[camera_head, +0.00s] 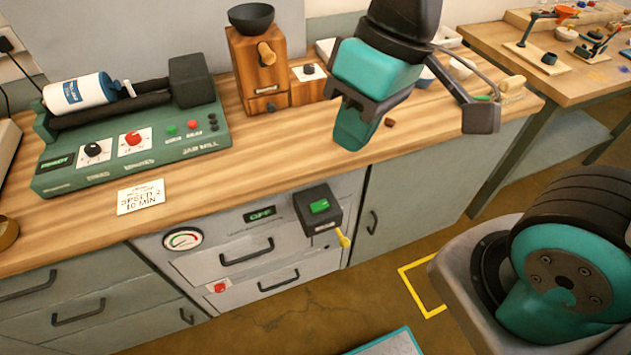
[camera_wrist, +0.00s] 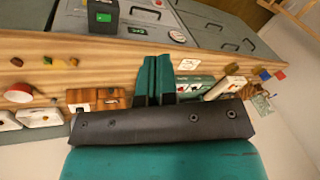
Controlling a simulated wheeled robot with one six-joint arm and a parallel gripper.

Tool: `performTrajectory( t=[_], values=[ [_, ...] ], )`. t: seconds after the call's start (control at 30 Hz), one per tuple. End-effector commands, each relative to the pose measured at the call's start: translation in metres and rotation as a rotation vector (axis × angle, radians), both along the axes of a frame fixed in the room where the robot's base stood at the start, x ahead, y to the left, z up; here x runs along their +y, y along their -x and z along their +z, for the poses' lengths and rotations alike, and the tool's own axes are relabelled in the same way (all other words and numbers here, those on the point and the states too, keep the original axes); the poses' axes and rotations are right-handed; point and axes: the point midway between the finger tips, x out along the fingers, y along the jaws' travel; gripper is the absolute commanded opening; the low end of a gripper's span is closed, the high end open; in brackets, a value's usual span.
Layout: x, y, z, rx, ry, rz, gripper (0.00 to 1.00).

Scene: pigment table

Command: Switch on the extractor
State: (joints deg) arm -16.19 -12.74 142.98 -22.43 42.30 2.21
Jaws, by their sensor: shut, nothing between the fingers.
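The extractor is a grey unit (camera_head: 215,268) set in the cabinet front under the counter. Its small display (camera_head: 260,214) reads OFF. A dark switch box (camera_head: 330,222) with a green rocker (camera_head: 319,206) juts from its upper right, with a yellow-tipped lever (camera_head: 344,240) below. In the wrist view, which looks upside down, the switch box (camera_wrist: 103,17) and the lit display (camera_wrist: 137,31) are at the top. My gripper (camera_head: 353,135) is shut and empty above the counter's front edge, apart from the switch box. Its closed fingers also show in the wrist view (camera_wrist: 156,62).
A round gauge (camera_head: 183,239) and a red button (camera_head: 220,287) sit on the unit. On the counter stand a green jar mill (camera_head: 130,140), a "SPEED 2 10 MIN" card (camera_head: 141,196) and a wooden grinder (camera_head: 260,75). The floor in front is mostly clear.

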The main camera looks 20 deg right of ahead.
Motion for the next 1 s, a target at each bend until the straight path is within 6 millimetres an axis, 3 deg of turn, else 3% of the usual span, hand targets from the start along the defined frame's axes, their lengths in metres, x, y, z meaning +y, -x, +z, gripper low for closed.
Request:
performTrajectory(
  t=[0.03,0.3,0.5,0.67,1.0],
  values=[
    [-0.001,-0.015,-0.031,0.016,0.035,-0.039,0.0],
    [-0.012,-0.103,-0.142,0.059,0.263,-0.323,0.0],
    [-0.017,-0.141,-0.197,0.054,0.384,-0.474,0.0],
    [-0.019,-0.153,-0.212,0.048,0.424,-0.526,0.0],
    [-0.019,-0.154,-0.212,0.047,0.429,-0.532,0.0]
  ],
)
